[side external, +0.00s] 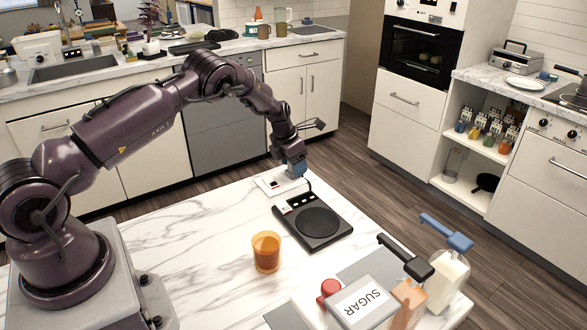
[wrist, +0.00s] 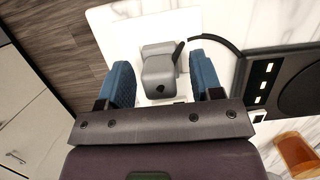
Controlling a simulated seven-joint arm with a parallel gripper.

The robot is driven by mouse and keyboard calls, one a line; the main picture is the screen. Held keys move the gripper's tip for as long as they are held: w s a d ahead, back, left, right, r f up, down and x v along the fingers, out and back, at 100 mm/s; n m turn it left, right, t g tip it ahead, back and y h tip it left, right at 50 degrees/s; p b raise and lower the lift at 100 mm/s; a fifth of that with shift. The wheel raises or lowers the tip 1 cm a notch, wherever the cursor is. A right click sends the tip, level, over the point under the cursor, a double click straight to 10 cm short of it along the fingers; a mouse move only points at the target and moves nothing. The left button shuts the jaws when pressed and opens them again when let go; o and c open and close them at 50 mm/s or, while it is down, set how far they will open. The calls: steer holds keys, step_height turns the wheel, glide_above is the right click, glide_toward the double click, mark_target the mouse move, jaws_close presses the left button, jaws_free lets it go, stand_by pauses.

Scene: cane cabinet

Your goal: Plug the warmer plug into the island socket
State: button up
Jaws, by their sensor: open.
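The grey warmer plug (wrist: 160,72) stands over the white island socket plate (wrist: 117,27), with its black cable (wrist: 224,44) running right to the black warmer (wrist: 285,85). My gripper (wrist: 164,85) is open, its blue fingers on either side of the plug with a gap at each side. In the side view my gripper (side external: 296,170) is low over the socket plate (side external: 268,184), just behind the warmer (side external: 317,222). The plug is hidden there by the fingers. I cannot tell whether its prongs are in the socket.
An orange cup (side external: 266,253) stands in front of the warmer and shows in the wrist view (wrist: 298,152). A sugar box (side external: 362,302), a red item (side external: 329,290) and bottles crowd the island's front right. The marble top (side external: 190,235) left of the cup is clear.

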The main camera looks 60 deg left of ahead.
steer(key=shift+f, duration=0.1)
steer(key=c, duration=0.9)
steer(key=shift+w+r, duration=0.1)
steer(key=shift+r, duration=0.45)
step_height(320, 180, up, 2)
steer(key=shift+r, duration=0.15)
steer(key=s+d+r, duration=0.1)
steer(key=s+r, duration=0.2)
steer(key=s, duration=0.1)
steer(key=s+d+r, duration=0.2)
steer(key=s+r, duration=0.1)
steer(key=s, duration=0.1)
steer(key=s+d+r, duration=0.2)
steer(key=s+r, duration=0.1)
steer(key=s, duration=0.2)
steer(key=shift+d+r, duration=0.25)
steer(key=shift+r, duration=0.1)
